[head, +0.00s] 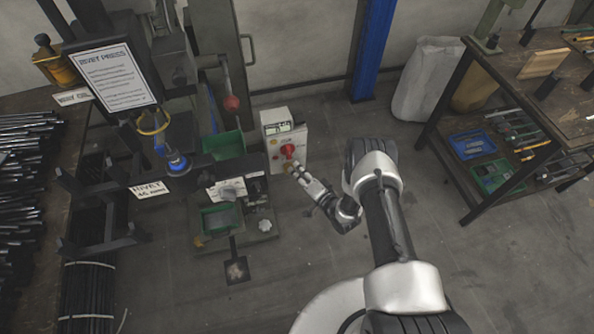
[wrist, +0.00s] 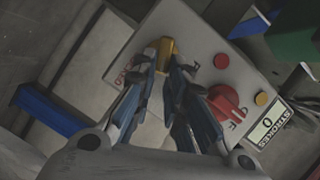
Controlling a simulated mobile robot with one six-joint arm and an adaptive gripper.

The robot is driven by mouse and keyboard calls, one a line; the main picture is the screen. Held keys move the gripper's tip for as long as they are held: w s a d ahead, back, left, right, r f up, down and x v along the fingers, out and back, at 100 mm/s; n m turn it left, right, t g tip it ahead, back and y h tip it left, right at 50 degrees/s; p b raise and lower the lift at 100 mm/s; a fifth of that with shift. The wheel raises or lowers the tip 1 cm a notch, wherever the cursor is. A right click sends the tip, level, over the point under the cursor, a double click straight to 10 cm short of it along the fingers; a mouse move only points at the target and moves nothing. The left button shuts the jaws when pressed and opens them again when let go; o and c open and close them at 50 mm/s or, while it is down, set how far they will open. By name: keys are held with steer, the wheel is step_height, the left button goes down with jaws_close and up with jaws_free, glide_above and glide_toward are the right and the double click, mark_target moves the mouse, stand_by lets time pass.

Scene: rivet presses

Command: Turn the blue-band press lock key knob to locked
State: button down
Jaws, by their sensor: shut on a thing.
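The lock key knob (wrist: 167,46) is a small brass-yellow piece at the edge of the grey control panel (wrist: 190,22) in the wrist view. My gripper (wrist: 163,66) has its two fingers closed on either side of it, tips at the panel. Red lettering (wrist: 122,76) beside the knob is partly covered by the left finger and I cannot read it, so the knob's setting is unclear. In the head view my gripper (head: 290,170) reaches the lower part of the control box (head: 300,150); the knob is hidden there. I see no clear blue band on the box.
The panel also carries a red rotary knob (wrist: 228,102), a small red button (wrist: 221,61), a yellow button (wrist: 261,98) and a counter reading 0 (wrist: 267,124). The press with green trays (head: 222,222) stands left of the box.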

steer(key=m, duration=0.2)
steer(key=f+m+t+y, duration=0.1)
steer(key=m, duration=0.1)
steer(key=shift+d+f+y, duration=0.1)
steer(key=shift+y, duration=0.2)
stand_by(0.3)
steer(key=c, duration=1.6)
jaws_free()
steer(key=shift+d, duration=0.1)
steer(key=v, duration=1.1)
steer(key=shift+s+d, duration=0.2)
steer(key=shift+s, duration=0.2)
